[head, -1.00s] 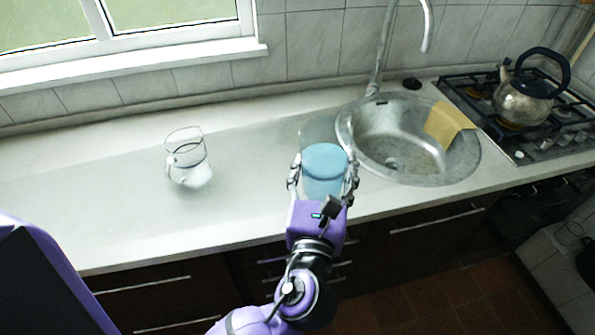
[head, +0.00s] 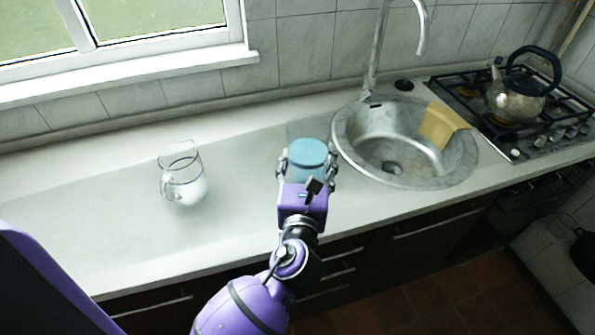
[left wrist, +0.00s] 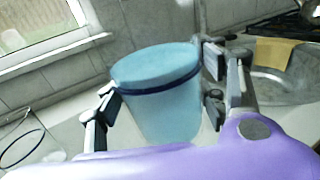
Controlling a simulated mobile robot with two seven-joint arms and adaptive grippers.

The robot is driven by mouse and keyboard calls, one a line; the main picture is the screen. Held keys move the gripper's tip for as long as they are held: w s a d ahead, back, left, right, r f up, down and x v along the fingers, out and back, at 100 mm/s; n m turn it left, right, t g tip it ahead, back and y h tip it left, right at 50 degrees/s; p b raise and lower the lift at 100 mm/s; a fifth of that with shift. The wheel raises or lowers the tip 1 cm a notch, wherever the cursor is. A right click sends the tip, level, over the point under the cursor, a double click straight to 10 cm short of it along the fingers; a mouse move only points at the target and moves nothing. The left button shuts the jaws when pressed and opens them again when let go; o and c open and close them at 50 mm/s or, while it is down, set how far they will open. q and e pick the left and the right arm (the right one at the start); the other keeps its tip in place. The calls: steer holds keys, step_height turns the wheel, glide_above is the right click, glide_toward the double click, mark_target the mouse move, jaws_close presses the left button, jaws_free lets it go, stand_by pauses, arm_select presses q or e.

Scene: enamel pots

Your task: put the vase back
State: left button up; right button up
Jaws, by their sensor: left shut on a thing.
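The vase (head: 309,154) is light blue with a dark blue band just under its top. It is upright in the head view, over the counter left of the sink, and tilts slightly in the left wrist view (left wrist: 165,110). My left gripper (head: 308,172) is shut on it, with one finger on each side; the fingers also show in the left wrist view (left wrist: 162,85). The gripper hides the vase's lower part in the head view, so I cannot tell whether its base touches the counter. My right gripper is not in view.
A clear glass pitcher (head: 184,178) stands on the counter (head: 110,215) to the left. A round metal sink (head: 385,180) with a yellow cloth (head: 441,124) on its rim is close on the right. A kettle (head: 517,99) sits on the stove. Counter between pitcher and vase is clear.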

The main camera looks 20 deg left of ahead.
arm_select(q)
steer(key=w+a+f, duration=0.1)
steer(key=w+f, duration=0.1)
steer(key=f, duration=0.1)
steer(key=w+a+f+b, duration=0.1)
steer(key=f, duration=0.1)
steer(key=w+a+f+b, duration=0.1)
steer(key=w+a+f, duration=0.1)
steer(key=f, duration=0.1)
steer(key=shift+w+f, duration=0.3)
steer(key=shift+f, duration=0.5)
